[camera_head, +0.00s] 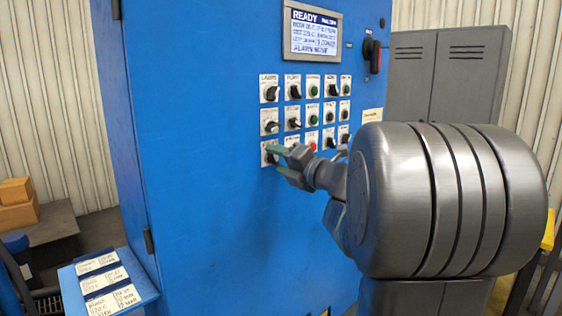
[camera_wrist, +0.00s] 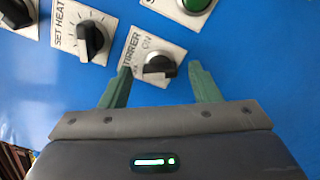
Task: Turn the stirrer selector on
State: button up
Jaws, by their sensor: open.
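The stirrer selector (camera_wrist: 159,67) is a black knob on a white plate, tilted in the wrist view. Part of its label and the word ON are readable above the knob. My gripper (camera_wrist: 161,70) is open, with one green finger on each side of the knob. I cannot tell whether either finger touches it. In the head view my gripper (camera_head: 273,150) is at the lower left of the control panel, and its fingers partly hide the selector (camera_head: 267,158) there.
A set-heat knob (camera_wrist: 91,38) is close on the left in the wrist view, and a green button (camera_wrist: 193,4) is above right. The blue cabinet (camera_head: 200,200) also carries a display (camera_head: 312,32) reading READY and a red-and-black switch (camera_head: 372,54). Paper cards (camera_head: 103,280) lie on a shelf at lower left.

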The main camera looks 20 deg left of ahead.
jog(key=c, duration=1)
jog(key=m+p, duration=0.2)
jog(key=m, duration=0.1)
jog(key=shift+r, duration=0.1)
jog(key=m+p, duration=0.2)
jog(key=m, duration=0.1)
jog(key=shift+m, duration=0.3)
jog(key=m+p, duration=0.3)
jog(key=m, duration=0.2)
